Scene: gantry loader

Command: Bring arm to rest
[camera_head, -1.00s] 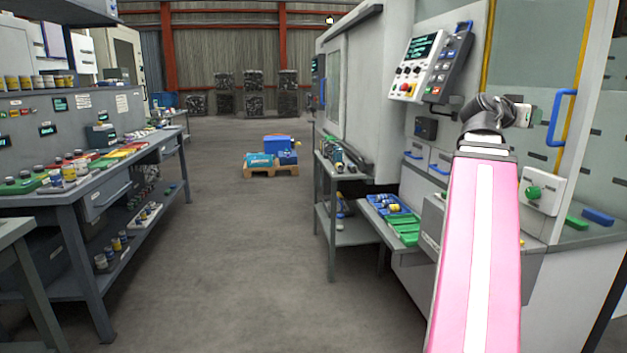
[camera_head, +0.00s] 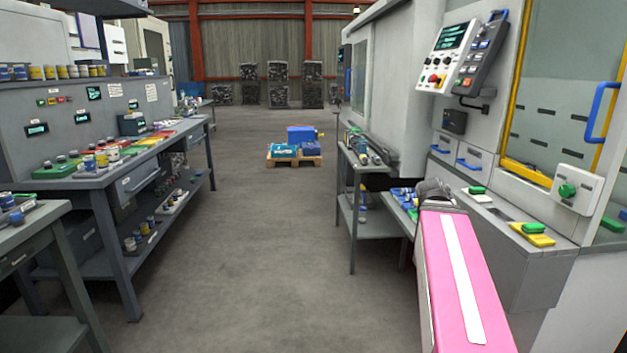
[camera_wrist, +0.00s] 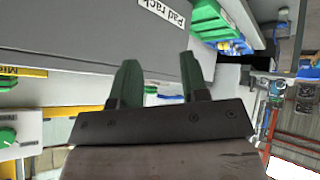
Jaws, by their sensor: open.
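My pink arm link (camera_head: 455,280) slants up from the lower right of the head view, with its dark far end (camera_head: 432,190) low beside the machine's front. My gripper (camera_wrist: 160,72) shows in the wrist view with its two dark green fingers spread apart. Nothing is between the fingers. Behind them is a grey surface with a "Pad rack" label (camera_wrist: 161,12). The fingers are hidden in the head view.
A machine with a control panel (camera_head: 447,58) and blue door handle (camera_head: 599,112) stands on the right. A grey trolley (camera_head: 352,207) stands before it. A workbench (camera_head: 115,180) lines the left. The middle floor is clear up to a wooden pallet (camera_head: 294,160) with blue boxes.

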